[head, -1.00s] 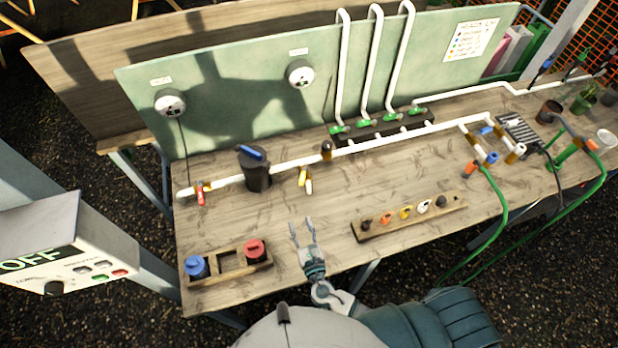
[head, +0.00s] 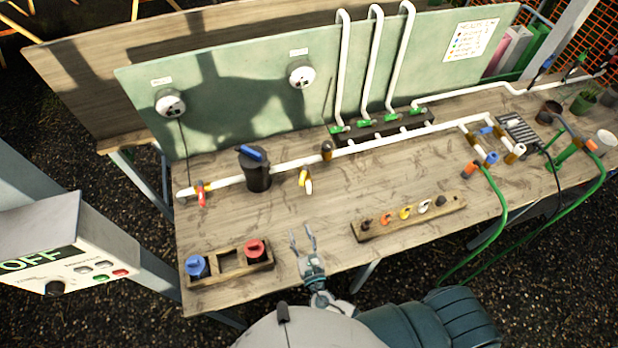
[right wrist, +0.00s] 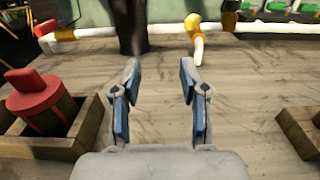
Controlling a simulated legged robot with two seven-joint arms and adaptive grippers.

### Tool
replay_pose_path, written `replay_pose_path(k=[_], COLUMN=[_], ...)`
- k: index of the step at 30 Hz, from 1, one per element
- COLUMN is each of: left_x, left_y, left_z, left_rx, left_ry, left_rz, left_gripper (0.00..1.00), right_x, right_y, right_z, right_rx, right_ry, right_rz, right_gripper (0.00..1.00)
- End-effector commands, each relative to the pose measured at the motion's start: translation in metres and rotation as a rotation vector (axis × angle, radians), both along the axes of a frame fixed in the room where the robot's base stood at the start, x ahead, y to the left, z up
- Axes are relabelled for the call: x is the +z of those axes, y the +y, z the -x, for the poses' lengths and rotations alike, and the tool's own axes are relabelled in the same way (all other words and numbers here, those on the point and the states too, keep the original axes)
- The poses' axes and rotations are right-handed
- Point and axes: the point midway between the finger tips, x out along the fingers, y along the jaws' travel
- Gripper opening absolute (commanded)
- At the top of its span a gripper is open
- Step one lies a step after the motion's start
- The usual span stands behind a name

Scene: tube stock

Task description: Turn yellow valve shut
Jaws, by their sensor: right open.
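The yellow valve (head: 304,178) sits on the white pipe that runs along the bench, right of the black canister. A pale stub or handle points down from it toward the bench front. It also shows in the right wrist view (right wrist: 195,30), beyond my fingers and a little right of centre. My right gripper (head: 302,242) is open and empty above the front part of the bench, apart from the valve. Its two fingers (right wrist: 160,85) are spread in the right wrist view. My left gripper is not in view.
A black canister with a blue top (head: 256,172) and a red-handled valve (head: 201,194) stand left of the valve. A wooden tray (head: 230,278) holds blue and red canisters. A wooden rack (head: 400,226) with coloured parts lies right. The bench between gripper and pipe is clear.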

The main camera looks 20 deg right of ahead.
Motion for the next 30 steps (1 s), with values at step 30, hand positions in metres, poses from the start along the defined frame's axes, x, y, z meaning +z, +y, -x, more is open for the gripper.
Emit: replay_pose_path(k=[30], left_x=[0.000], left_y=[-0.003], left_z=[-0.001], left_rx=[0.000], left_ry=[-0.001], left_rz=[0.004], left_gripper=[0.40], right_x=[-0.001], right_y=[-0.004], right_z=[0.113], right_rx=[0.000], right_ry=[0.000], right_rz=[0.000], right_gripper=[0.21])
